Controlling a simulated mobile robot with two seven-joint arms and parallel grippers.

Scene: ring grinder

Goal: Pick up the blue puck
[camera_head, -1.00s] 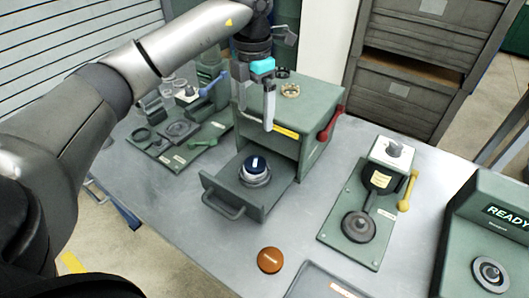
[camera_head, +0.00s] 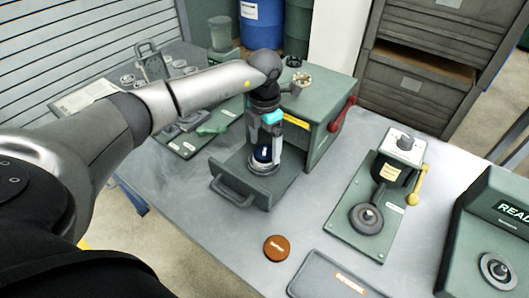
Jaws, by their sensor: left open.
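The blue puck (camera_head: 263,154) sits on a round pale seat in the pulled-out drawer (camera_head: 229,184) of the green box (camera_head: 325,118). My left gripper (camera_head: 264,150) points down over the drawer with its fingers around the puck's sides. Its fingers are open, and I cannot tell whether they touch the puck. The gripper and wrist partly hide the puck. My right gripper does not show.
A brown disc (camera_head: 276,248) lies on the grey table in front of the drawer. A dark tray (camera_head: 335,277) is at the front edge. A green fixture with a yellow lever (camera_head: 419,185) and a READY machine (camera_head: 487,240) stand to the right. A red lever (camera_head: 342,113) sticks out from the box.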

